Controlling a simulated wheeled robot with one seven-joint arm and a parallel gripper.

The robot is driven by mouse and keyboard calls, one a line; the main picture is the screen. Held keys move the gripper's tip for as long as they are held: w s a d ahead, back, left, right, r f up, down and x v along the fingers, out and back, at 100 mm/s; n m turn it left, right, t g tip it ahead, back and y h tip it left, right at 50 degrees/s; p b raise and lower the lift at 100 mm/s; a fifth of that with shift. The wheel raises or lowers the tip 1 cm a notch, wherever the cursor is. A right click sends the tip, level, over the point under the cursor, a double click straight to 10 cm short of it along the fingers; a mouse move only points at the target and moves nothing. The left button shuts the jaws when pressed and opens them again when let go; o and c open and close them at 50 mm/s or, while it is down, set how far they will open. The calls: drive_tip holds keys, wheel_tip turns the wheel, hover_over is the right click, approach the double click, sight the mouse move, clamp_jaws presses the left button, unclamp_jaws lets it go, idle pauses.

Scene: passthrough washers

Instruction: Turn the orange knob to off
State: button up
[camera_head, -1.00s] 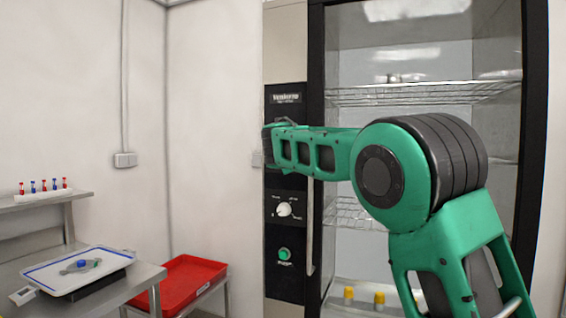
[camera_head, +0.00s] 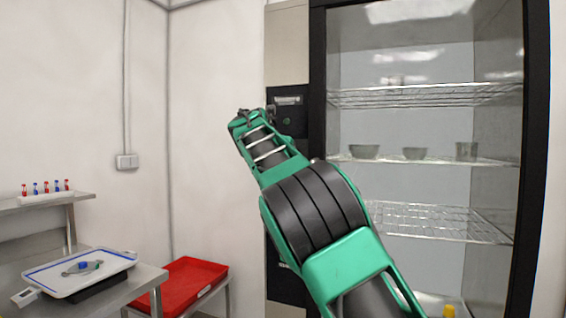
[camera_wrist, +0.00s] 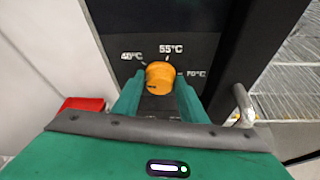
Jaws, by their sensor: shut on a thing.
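The orange knob (camera_wrist: 160,77) is on the black control panel (camera_wrist: 115,15), with 40°C, 55°C and 70°C printed around it in the wrist view. A dark mark shows at its lower left. My gripper (camera_wrist: 158,95) is shut on the knob, with one green finger at each side. In the head view my gripper (camera_head: 255,117) is at the upper part of the washer's panel, and my arm hides the knob and much of the panel.
The glass-fronted washer chamber (camera_head: 420,120) with wire racks and metal bowls is right of the panel. A vertical handle (camera_wrist: 243,102) stands close to my right finger. A red tray (camera_head: 185,285) and a bench with a white tray (camera_head: 60,285) are at the left.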

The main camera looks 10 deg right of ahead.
drive_tip(key=shift+w+a+f+n+g+h, duration=0.1)
drive_tip(key=shift+n+g+h, duration=0.35)
drive_tip(key=shift+n, duration=0.4)
drive_tip(key=shift+w+a+f+n+g+h, duration=0.1)
drive_tip(key=shift+a+n+g+h, duration=0.1)
drive_tip(key=shift+n+h, duration=0.55)
drive_tip(key=shift+w+a+n+g+h, duration=0.1)
drive_tip(key=shift+n+g+h, duration=0.25)
drive_tip(key=shift+n, duration=0.65)
drive_tip(key=shift+r, duration=0.1)
drive_tip(key=o, duration=0.9)
drive_tip(key=shift+w, duration=0.1)
drive_tip(key=v, duration=1)
drive_tip(key=shift+a+r, duration=0.15)
drive_tip(key=shift+a, duration=0.1)
